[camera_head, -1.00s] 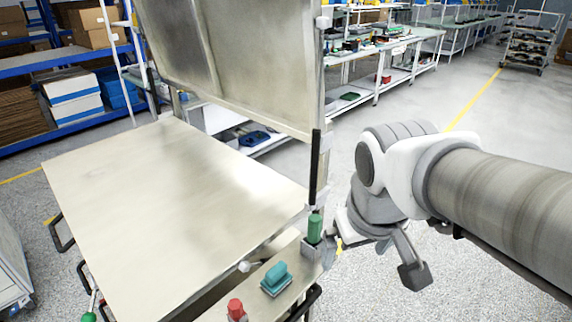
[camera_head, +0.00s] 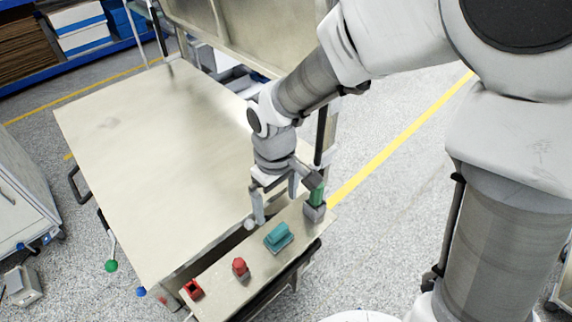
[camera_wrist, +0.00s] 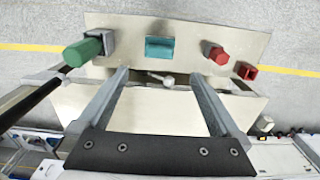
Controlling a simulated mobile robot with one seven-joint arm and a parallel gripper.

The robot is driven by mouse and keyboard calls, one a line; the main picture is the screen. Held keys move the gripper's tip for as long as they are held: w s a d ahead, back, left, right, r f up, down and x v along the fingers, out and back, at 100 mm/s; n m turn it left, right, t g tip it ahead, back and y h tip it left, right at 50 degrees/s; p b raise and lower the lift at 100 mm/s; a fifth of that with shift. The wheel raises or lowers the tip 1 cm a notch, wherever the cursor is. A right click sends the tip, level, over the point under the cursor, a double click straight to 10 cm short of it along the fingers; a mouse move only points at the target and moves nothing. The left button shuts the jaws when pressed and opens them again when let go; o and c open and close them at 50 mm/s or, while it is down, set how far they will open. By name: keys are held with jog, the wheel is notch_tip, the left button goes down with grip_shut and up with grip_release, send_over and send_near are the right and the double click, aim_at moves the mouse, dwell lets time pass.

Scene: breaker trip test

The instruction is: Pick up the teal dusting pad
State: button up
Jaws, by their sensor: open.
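The teal dusting pad (camera_head: 278,237) sits on the narrow front ledge of the metal bench, between a green-handled tool and a red knob-like piece. It also shows in the wrist view (camera_wrist: 160,48), at the top middle beyond my fingertips. My gripper (camera_head: 276,203) is open and empty, above the bench edge just behind the pad in the head view. In the wrist view its two fingers (camera_wrist: 162,82) are spread wide, with the pad ahead of the gap between them. The fingers do not touch the pad.
A red piece (camera_head: 240,268) and a red holder (camera_head: 193,289) are on the ledge's left. A pale knob (camera_wrist: 162,79) lies below the pad. The bench top (camera_head: 150,150) is bare.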

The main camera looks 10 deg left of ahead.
aim_at(278, 229)
notch_tip(278, 229, down, 12)
dwell(0.6)
jog(key=c, duration=1.4)
